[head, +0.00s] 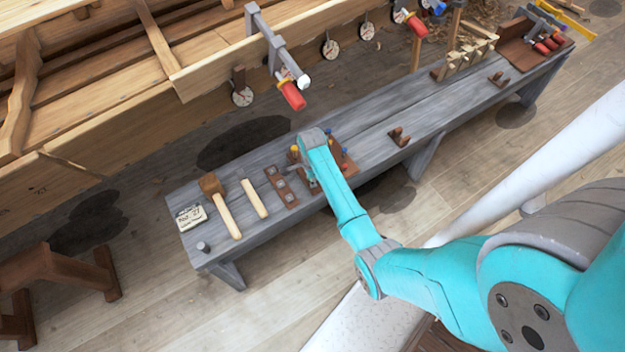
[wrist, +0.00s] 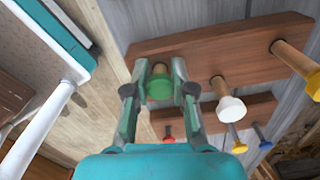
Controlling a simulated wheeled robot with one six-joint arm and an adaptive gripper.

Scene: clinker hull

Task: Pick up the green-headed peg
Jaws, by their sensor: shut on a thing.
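The green-headed peg (wrist: 159,88) is between the two fingers of my gripper (wrist: 158,75) in the wrist view. The fingers are shut on it, one on each side of the green head. Its short wooden shaft shows beyond the head and meets the brown peg board (wrist: 200,48), so the peg looks still seated there. In the head view my gripper (head: 311,181) is down at the peg board (head: 346,170) on the grey bench, mostly hidden by my arm. The green peg cannot be made out there.
Yellow, blue and red heads show below. On the bench (head: 375,160) lie a mallet (head: 222,205), a pale rod (head: 254,198) and a brown plate. A red-handled clamp (head: 291,95) hangs behind.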

